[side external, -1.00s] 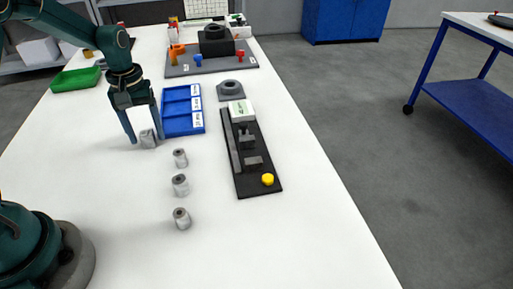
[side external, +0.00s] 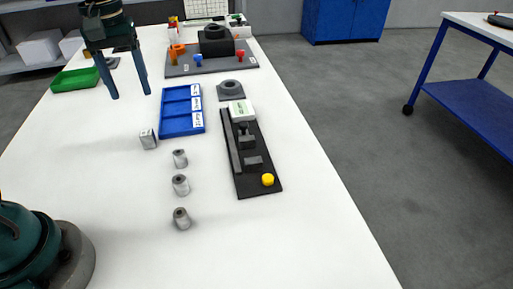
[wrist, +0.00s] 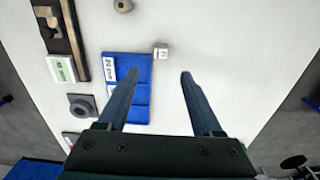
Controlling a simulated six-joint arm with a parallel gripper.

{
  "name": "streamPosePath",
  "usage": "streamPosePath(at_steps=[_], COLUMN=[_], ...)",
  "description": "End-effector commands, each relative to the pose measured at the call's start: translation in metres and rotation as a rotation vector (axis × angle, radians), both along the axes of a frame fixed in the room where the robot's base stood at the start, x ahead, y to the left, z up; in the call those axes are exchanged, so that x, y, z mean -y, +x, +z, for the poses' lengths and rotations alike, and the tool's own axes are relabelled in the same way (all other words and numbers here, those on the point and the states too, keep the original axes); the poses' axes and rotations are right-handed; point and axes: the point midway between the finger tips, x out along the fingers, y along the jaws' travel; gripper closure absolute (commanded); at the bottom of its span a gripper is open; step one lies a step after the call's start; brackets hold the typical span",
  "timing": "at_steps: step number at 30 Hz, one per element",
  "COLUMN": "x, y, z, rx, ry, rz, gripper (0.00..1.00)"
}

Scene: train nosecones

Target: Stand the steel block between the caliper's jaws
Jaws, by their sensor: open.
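The steel block (side external: 148,139) is a small grey block standing on the white table, left of the blue tray's near end. It also shows in the wrist view (wrist: 161,51), beyond my fingertips. The caliper (side external: 247,150) is a dark plate with a rail, two dark jaws, a white display box and a yellow knob, lying right of the blue tray. Part of it shows at the top left of the wrist view (wrist: 70,40). My gripper (side external: 130,97) is open and empty, raised above the table behind the block and left of the tray.
A blue three-part tray (side external: 182,110) with white labels lies between block and caliper. Several grey cylinders (side external: 180,185) stand in a row nearer the camera. A dark ring-shaped part (side external: 231,90) sits behind the caliper. A green tray (side external: 75,79) and a tool board (side external: 211,60) are farther back.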

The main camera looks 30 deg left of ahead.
Motion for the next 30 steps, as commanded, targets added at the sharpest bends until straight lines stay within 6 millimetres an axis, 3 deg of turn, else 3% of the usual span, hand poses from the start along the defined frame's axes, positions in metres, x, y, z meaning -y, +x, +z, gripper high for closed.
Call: streamPosePath(at_steps=[5,12,21,30], x=[0.03,0.081,0.119,0.128], y=[-0.018,-0.066,-0.126,-0.144], z=[0.023,0.041,0.027,0.015], rx=[0.078,0.227,0.4,0.456], ry=[0.034,0.097,0.166,0.189], rz=[-0.131,-0.386,-0.663,-0.755], gripper=[0.33,0.33,0.33,0.28])
